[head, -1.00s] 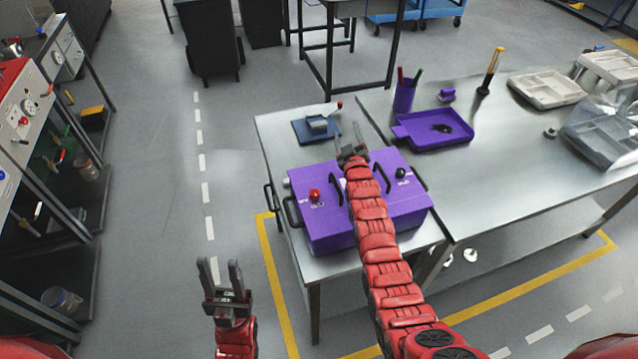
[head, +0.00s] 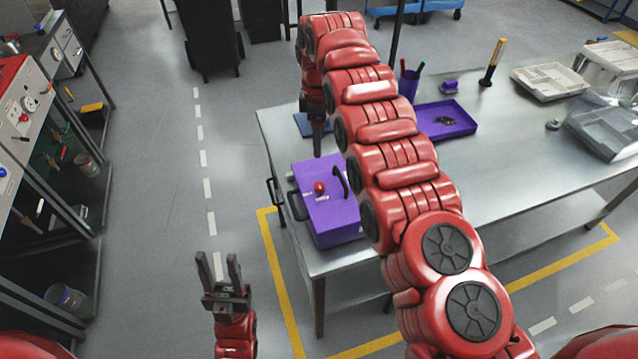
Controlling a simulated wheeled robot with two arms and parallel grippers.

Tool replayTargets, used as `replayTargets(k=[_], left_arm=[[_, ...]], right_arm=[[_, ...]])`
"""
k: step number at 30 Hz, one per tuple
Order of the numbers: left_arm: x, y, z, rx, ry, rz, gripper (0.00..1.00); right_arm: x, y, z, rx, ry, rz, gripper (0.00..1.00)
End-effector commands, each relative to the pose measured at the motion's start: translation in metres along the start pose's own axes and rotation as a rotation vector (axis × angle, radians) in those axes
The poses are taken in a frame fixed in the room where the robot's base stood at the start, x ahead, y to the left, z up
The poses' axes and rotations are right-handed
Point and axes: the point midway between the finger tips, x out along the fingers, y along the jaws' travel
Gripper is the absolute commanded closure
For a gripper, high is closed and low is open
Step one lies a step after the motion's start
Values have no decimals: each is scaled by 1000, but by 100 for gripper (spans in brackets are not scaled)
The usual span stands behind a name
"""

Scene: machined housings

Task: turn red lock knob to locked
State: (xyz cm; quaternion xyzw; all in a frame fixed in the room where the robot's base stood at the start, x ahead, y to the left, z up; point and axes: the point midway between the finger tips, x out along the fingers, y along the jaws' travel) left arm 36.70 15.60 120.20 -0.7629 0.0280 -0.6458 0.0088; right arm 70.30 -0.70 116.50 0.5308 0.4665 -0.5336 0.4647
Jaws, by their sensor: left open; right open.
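The red lock knob (head: 319,187) sits on the top face of the purple housing (head: 335,222), near its left end, with small white labels beside it. The housing stands on the steel table, and my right arm hides its right part. My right gripper (head: 317,150) points down above the housing's back edge, behind the knob and apart from it as far as I can see; its fingers show nearly edge-on and hold nothing visible. My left gripper (head: 219,272) is open and empty, over the floor left of the table.
Black handles (head: 340,181) rise from the housing's top and side. A blue block (head: 303,124) lies behind it, mostly hidden. A purple tray (head: 462,118), a purple cup (head: 409,82) and grey bins (head: 548,82) stand on the right-hand table. Floor to the left is free.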

Motion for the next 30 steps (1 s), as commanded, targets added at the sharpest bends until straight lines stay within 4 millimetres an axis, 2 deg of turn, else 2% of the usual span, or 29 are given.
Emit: replayTargets(k=[1, 6, 12, 16, 18, 24, 30], left_arm=[[-15, 1, 3, 0, 0, 0, 55], [-49, 2, 8, 0, 0, 0, 55], [-86, 4, 15, 0, 0, 0, 55], [-101, 5, 17, 0, 0, 0, 55], [-87, 4, 15, 0, 0, 0, 55], [-79, 4, 13, 0, 0, 0, 55], [-77, 4, 13, 0, 0, 0, 55]], right_arm=[[16, 1, 0, 1, 1, 1, 34], [50, 1, 0, 2, 1, 3, 34], [90, 1, 0, 3, 1, 2, 34], [115, 2, 2, 4, 1, 3, 34], [120, 2, 2, 3, -2, -1, 34], [150, 2, -1, 3, 1, 1, 34], [163, 2, -1, 3, 2, 3, 34]])
